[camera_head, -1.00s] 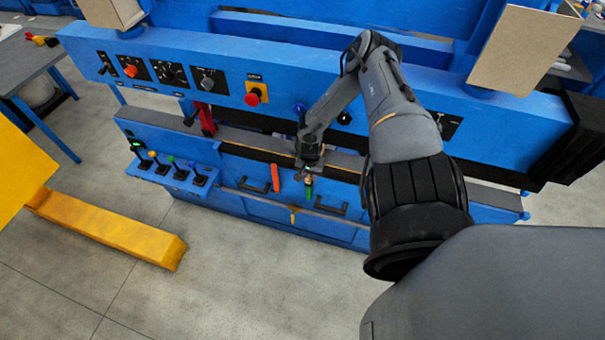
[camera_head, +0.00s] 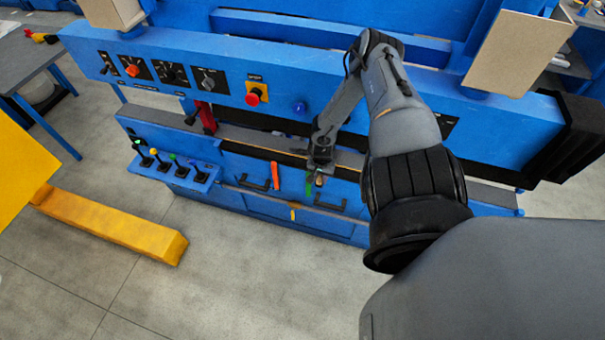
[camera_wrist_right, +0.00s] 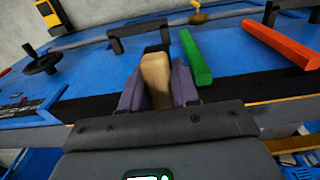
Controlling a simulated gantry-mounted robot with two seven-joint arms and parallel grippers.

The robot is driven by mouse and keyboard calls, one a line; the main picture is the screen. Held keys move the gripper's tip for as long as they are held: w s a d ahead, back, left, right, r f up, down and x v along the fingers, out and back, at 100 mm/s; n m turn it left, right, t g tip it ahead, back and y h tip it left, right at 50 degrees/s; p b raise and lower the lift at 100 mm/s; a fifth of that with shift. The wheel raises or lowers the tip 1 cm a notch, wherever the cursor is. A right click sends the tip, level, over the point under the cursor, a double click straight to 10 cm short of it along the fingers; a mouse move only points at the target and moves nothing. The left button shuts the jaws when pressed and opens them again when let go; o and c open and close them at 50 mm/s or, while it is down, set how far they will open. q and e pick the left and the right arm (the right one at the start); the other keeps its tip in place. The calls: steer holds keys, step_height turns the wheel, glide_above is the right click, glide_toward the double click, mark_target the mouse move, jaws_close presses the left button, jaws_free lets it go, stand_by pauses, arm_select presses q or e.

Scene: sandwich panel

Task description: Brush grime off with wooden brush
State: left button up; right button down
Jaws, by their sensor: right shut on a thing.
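My right gripper (camera_wrist_right: 158,90) is shut on the wooden brush (camera_wrist_right: 156,78), whose pale handle shows between the fingers in the right wrist view. The bristles are hidden, and I cannot tell whether they touch anything. In the head view the right gripper (camera_head: 319,170) is at the front edge of the blue machine's ledge, and the brush (camera_head: 320,180) is a small blur under it. No grime can be made out. My left gripper is not in view.
A green bar (camera_wrist_right: 195,58) lies just right of the brush, and a red-orange bar (camera_wrist_right: 282,45) lies farther right. Black handles (camera_head: 330,201) stick out from the machine front. Levers (camera_head: 170,160) and a red stop button (camera_head: 253,96) are to the left.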

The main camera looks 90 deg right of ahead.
steer(key=shift+s, duration=0.15)
steer(key=shift+w+d+f+b, duration=0.15)
steer(key=shift+w+b, duration=0.45)
steer(key=shift+w, duration=0.05)
steer(key=w+b, duration=0.2)
steer(key=w, duration=0.1)
steer(key=shift+d, duration=0.35)
steer(key=shift+w, duration=0.15)
